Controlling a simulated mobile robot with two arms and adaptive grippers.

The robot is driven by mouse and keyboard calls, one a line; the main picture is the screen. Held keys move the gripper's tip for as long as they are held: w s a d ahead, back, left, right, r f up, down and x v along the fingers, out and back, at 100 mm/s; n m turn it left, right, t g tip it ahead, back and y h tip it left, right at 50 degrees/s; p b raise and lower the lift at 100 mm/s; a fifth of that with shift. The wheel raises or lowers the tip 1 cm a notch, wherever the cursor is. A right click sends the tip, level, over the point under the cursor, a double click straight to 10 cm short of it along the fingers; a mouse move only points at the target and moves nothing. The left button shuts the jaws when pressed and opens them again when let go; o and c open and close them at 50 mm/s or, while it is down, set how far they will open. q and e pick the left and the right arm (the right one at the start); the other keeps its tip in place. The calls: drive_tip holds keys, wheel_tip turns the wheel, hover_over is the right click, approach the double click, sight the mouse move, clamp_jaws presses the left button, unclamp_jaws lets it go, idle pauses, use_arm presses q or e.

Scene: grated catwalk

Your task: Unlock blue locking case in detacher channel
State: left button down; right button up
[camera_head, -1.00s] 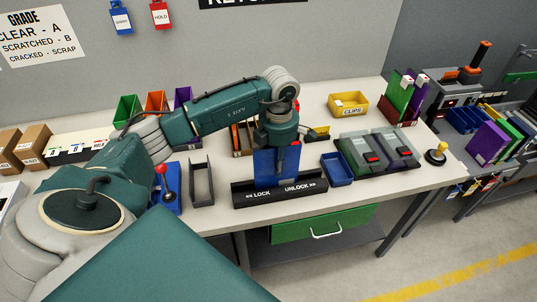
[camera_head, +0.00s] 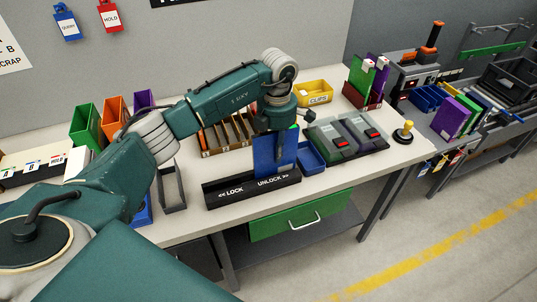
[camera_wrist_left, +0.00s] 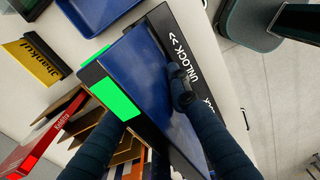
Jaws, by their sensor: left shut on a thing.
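The blue locking case (camera_head: 272,155) stands upright in the black detacher channel (camera_head: 225,196), toward its UNLOCK end. A bright green patch shows on the case's edge; it is large in the wrist view, where the case (camera_wrist_left: 150,75) fills the middle. The channel's UNLOCK lettering (camera_wrist_left: 185,55) runs alongside the case there. My left gripper (camera_head: 276,135) comes down from above, shut on the case with one dark finger on each side. The case's bottom edge is hidden in the channel. My right gripper is not in view.
A blue tray (camera_head: 311,157) and a grey double unit with red buttons (camera_head: 345,137) stand right of the channel. A sorter with several slots (camera_head: 228,135) is behind. A grey frame (camera_head: 171,190) stands to the left. A yellow clips bin (camera_head: 314,93) is at the back.

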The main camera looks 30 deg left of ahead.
sight(276, 134)
use_arm(q)
wheel_tip(276, 134, up, 7)
drive_tip(key=p, duration=0.3)
drive_tip(key=shift+a+f, duration=0.1)
drive_tip(key=shift+f, duration=0.05)
drive_tip(key=shift+r+p, duration=0.55)
drive_tip(key=shift+r, duration=0.25)
drive_tip(key=shift+s+f, duration=0.1)
